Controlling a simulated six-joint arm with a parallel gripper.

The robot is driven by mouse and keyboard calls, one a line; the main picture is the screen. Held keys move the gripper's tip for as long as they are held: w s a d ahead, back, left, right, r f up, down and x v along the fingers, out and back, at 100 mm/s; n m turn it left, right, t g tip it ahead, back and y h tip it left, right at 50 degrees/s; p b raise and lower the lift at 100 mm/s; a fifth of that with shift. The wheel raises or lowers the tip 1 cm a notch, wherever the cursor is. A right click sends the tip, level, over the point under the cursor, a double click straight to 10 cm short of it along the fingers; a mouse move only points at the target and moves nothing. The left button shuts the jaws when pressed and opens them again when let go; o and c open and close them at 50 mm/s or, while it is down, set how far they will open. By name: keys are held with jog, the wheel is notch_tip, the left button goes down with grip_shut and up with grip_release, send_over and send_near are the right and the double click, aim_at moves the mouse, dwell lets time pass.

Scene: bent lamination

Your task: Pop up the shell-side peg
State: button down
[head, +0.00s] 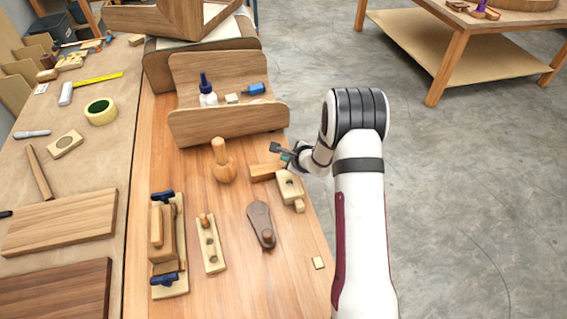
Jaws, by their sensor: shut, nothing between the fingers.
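My gripper (276,148) is shut and empty, above the right part of the bench, close to a wooden block (264,172). A pale narrow board (212,258) lies at the front middle of the bench, with round openings and a small brown peg (204,219) at its far end. A second pale block with a round opening (289,185) lies just below my gripper in the picture. I cannot tell which peg is the shell-side one. My gripper touches neither the narrow board nor its peg, and parts of the block beneath my wrist are hidden.
A wooden mallet-like piece (223,165) stands mid-bench. A dark wooden piece (260,225) and a form with blue clamps (168,250) lie nearer. A wooden tray (225,125) with a glue bottle (207,92) stands behind. The bench front right is mostly clear.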

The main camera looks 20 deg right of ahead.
jog(key=shift+f, duration=0.45)
jog(key=shift+f, duration=0.45)
dwell(0.5)
jog(key=shift+r, duration=3.4)
